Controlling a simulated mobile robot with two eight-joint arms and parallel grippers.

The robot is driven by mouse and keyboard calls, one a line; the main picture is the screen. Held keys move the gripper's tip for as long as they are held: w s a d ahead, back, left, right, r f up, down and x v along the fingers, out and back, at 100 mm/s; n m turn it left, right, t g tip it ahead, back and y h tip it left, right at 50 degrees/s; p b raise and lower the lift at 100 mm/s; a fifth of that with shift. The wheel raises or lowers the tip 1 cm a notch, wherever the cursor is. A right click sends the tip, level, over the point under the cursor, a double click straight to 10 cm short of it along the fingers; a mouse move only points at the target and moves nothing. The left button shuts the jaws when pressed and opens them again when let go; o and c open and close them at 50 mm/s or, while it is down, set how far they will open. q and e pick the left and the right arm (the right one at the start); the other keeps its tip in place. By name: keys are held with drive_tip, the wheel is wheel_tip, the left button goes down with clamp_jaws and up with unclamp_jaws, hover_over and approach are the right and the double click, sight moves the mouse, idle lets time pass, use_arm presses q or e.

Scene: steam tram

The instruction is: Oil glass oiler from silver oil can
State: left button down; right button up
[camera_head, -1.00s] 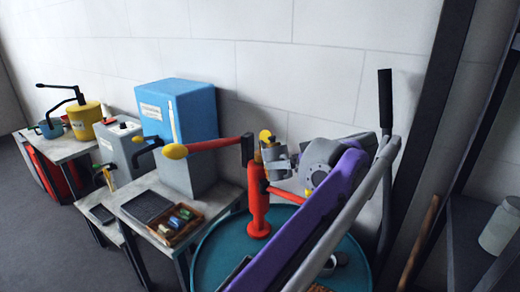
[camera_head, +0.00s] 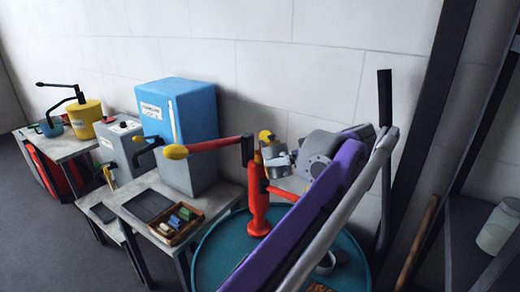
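A purple and grey arm of mine, likely the left, rises from the bottom to a grey wrist in front of the wall. Its end is near the top of the red hand pump (camera_head: 258,208). Small silver-grey parts (camera_head: 278,160) show there beside a yellow knob (camera_head: 265,136). I cannot tell whether they are a gripper, a can or both, and no fingers can be made out. My other gripper is not in view. A pale grey cylinder (camera_head: 499,226) stands on the right shelf; I cannot tell if it is the oil can. I cannot make out a glass oiler.
The pump stands on a teal drum (camera_head: 214,262), with a small round cup (camera_head: 325,263) on top. Left are a blue cabinet (camera_head: 195,110), a grey box (camera_head: 119,148), a yellow pot (camera_head: 83,118) and a wooden tray (camera_head: 165,236).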

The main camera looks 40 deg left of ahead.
use_arm(q)
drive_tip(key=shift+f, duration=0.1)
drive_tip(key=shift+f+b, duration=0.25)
drive_tip(key=shift+b, duration=0.1)
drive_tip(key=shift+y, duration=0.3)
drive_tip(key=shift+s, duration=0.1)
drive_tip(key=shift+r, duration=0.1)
idle(0.5)
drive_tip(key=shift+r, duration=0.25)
drive_tip(key=shift+p, duration=0.4)
